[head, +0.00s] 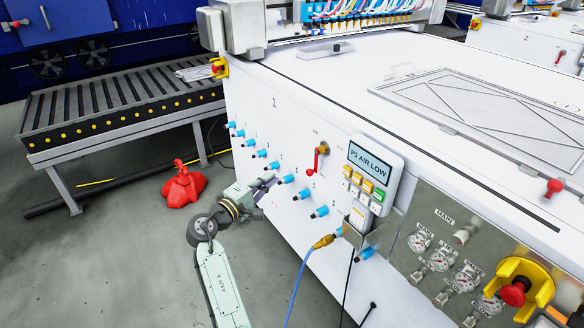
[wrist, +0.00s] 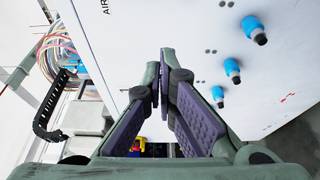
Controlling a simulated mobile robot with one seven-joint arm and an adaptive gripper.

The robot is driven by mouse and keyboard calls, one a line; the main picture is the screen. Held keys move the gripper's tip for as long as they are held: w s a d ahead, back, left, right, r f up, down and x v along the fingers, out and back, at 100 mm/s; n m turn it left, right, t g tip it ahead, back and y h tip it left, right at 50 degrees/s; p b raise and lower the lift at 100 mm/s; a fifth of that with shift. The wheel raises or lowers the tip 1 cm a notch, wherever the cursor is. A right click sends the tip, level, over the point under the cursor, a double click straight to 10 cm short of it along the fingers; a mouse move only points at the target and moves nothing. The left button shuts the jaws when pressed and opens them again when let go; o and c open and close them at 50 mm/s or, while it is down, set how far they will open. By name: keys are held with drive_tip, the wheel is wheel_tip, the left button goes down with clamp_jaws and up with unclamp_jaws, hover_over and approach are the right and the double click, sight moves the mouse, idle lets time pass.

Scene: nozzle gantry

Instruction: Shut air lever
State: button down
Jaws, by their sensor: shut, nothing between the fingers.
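The red air lever (head: 318,157) is on the front of the white machine, left of the display box, with its handle pointing down and slightly left. My gripper (head: 267,181) is left of the lever and a little lower, close to the panel by the row of blue fittings, apart from the lever. In the wrist view my gripper (wrist: 161,78) has its fingers closed together with nothing between them. The lever does not show in the wrist view; only part of an "AIR" label shows at the top left.
Blue fittings (head: 286,178) stick out along the panel; some show in the wrist view (wrist: 232,68). The control box (head: 371,168) reads "P1 AIR LOW". A yellow fitting with a blue hose (head: 325,241) is below. A roller conveyor (head: 120,107) and red object (head: 184,187) are left.

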drive_tip(key=shift+r, duration=0.1)
drive_tip(key=w+d+p, duration=0.3)
drive_tip(key=w+d, duration=0.2)
drive_tip(key=d, duration=0.3)
idle(0.5)
drive_tip(key=shift+p, duration=0.3)
drive_tip(key=shift+s+d+n, duration=0.1)
drive_tip(key=shift+s+n, duration=0.1)
drive_tip(key=shift+n, duration=0.1)
